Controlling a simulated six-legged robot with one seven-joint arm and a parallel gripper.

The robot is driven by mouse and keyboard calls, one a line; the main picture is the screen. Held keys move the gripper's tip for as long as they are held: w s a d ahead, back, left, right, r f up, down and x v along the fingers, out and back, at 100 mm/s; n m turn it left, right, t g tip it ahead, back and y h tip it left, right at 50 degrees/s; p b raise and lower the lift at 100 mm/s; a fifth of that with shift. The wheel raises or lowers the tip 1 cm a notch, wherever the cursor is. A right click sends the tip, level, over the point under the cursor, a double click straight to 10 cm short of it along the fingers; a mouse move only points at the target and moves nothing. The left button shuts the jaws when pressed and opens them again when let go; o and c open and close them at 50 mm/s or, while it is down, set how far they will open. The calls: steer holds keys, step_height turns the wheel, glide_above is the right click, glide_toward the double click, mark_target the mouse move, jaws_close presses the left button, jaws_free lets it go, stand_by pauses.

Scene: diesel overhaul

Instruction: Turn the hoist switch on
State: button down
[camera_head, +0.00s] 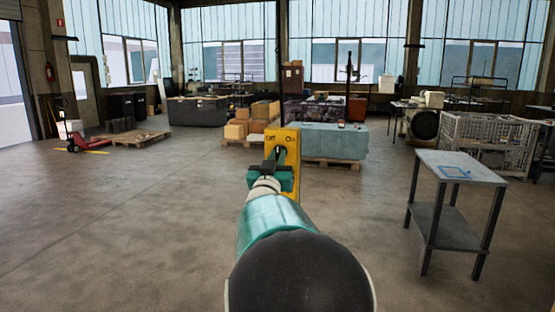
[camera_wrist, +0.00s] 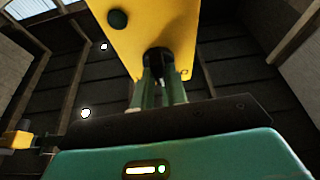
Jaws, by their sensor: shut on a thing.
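The hoist switch is a yellow panel (camera_head: 292,142) marked "Off" at its upper left and "On" at its upper right. It stands upright ahead of me, near the middle of the head view. My gripper (camera_head: 279,160) is in front of the panel, shut on the switch's handle. In the wrist view the yellow panel (camera_wrist: 190,25) fills the top, and the fingers of my gripper (camera_wrist: 162,85) close around the handle below a dark round hub (camera_wrist: 158,60). The fingers hide most of the handle, so I cannot tell clearly which mark it points to.
A small grey table (camera_head: 460,168) with a blue item on top stands at the right. A wire crate (camera_head: 490,140) is behind it. Pallets with cardboard boxes (camera_head: 237,130) and a light blue block (camera_head: 333,140) lie beyond the switch.

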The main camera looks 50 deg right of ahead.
steer(key=m+g, duration=0.1)
steer(key=m, duration=0.2)
steer(key=m+g+h, duration=0.1)
steer(key=m+g, duration=0.1)
steer(key=m, duration=0.1)
steer(key=shift+w+a+m, duration=0.1)
steer(key=shift+w+m, duration=0.1)
steer(key=shift+m, duration=0.2)
steer(key=m+g, duration=0.2)
steer(key=m, duration=0.1)
steer(key=m+g, duration=0.1)
steer(key=m, duration=0.2)
steer(key=shift+m+g, duration=0.3)
steer(key=shift+g, duration=0.1)
steer(key=shift+y, duration=0.3)
steer(key=c, duration=1.4)
jaws_free()
steer(key=shift+r, duration=0.1)
steer(key=v, duration=1.4)
steer(key=shift+w, duration=0.1)
